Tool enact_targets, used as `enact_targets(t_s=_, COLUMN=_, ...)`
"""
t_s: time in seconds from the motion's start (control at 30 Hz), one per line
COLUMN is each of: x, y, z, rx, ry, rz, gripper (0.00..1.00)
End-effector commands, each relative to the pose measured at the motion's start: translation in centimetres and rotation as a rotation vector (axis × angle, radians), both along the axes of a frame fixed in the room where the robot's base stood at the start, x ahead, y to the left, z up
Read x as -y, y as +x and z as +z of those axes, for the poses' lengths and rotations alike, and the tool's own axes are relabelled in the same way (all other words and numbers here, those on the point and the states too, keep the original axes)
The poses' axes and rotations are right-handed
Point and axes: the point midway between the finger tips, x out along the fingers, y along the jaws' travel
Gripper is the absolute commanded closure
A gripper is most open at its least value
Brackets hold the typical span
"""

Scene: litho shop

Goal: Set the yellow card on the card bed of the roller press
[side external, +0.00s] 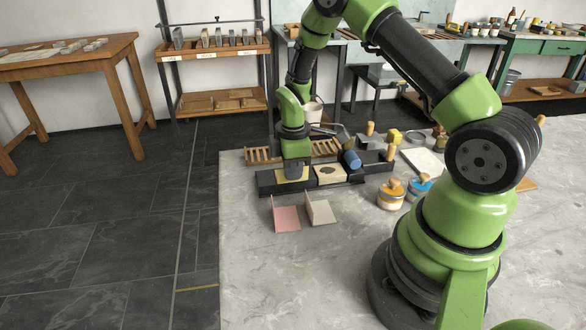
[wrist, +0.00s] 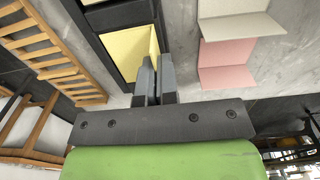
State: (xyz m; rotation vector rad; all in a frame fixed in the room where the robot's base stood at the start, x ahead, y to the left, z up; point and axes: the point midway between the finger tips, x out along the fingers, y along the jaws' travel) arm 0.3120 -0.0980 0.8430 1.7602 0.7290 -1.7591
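The yellow card (wrist: 127,50) is folded, with a flat part and a raised flap. Its flat part lies within the dark frame of the card bed (wrist: 118,18), at the left end of the roller press; whether it rests fully flat is hard to tell. In the side view the yellow card (side external: 281,178) shows below my green wrist, which hides much of it. The press (side external: 373,168) has a blue roller (side external: 352,159) right of the bed. My gripper (wrist: 157,58) points down at the card, its fingers close together on the raised flap.
A folded pink card (side external: 287,218) and a folded cream card (side external: 320,211) stand on the stone table in front of the press. A wooden rack (side external: 262,155) is behind it. Orange and blue ink pots (side external: 391,195) stand to the right. The front left tabletop is clear.

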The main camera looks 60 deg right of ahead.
Motion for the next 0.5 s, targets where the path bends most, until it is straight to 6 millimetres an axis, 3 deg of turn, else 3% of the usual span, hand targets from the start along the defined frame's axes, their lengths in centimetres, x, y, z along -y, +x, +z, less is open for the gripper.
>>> enact_targets(t_s=0.33, x=-0.01, y=-0.01, z=-0.07, rx=0.000, ry=0.000, rz=0.000, gripper=1.00)
enact_targets(t_s=0.47, x=-0.01, y=-0.01, z=-0.07, rx=0.000, ry=0.000, rz=0.000, gripper=0.72)
enact_targets(t_s=0.5, x=-0.01, y=-0.01, z=-0.07, rx=0.000, ry=0.000, rz=0.000, gripper=0.69)
